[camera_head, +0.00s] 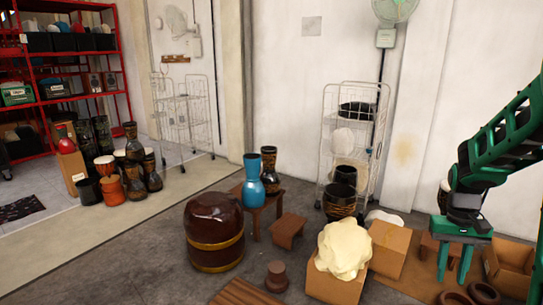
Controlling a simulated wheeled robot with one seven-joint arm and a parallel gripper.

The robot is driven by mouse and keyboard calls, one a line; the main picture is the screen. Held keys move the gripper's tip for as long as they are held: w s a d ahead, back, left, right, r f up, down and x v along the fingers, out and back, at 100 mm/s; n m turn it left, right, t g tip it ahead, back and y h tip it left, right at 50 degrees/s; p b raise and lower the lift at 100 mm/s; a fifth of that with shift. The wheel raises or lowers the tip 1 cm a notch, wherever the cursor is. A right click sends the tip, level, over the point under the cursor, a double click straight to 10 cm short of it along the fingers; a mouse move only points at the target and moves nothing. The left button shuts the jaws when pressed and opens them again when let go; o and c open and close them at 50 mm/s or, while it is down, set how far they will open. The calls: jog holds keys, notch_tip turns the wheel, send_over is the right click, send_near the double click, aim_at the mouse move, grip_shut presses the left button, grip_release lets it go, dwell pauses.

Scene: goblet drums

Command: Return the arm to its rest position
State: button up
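My green and black arm (500,140) comes in from the right edge and bends down. My gripper (454,275) hangs at its end with the fingers pointing down. The two green fingers stand apart with a clear gap between them, and nothing shows held there. Behind and below it are cardboard boxes and dark rings on the floor. I cannot tell how far it is from them.
A blue goblet drum (253,182) and a dark one (269,170) stand on a small wooden table (270,203). A big brown barrel drum (214,233) stands in front. A box with a cream bundle (343,248) is at centre right. Open floor (120,260) lies left.

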jog(key=s+a+r, duration=0.2)
jog(key=s, duration=0.5)
jog(key=s+a+r+m+t, duration=0.1)
jog(key=s+a+r, duration=0.1)
jog(key=s, duration=0.6)
jog(key=s+a+r+m, duration=0.1)
jog(key=s+a+r, duration=0.1)
jog(key=s+r, duration=0.2)
jog(key=s, duration=0.3)
jog(key=shift+s+t+y, duration=0.15)
jog(key=shift+t+y, duration=0.15)
jog(key=shift+t, duration=0.1)
jog(key=shift+w+f, duration=0.25)
jog(key=shift+w, duration=0.35)
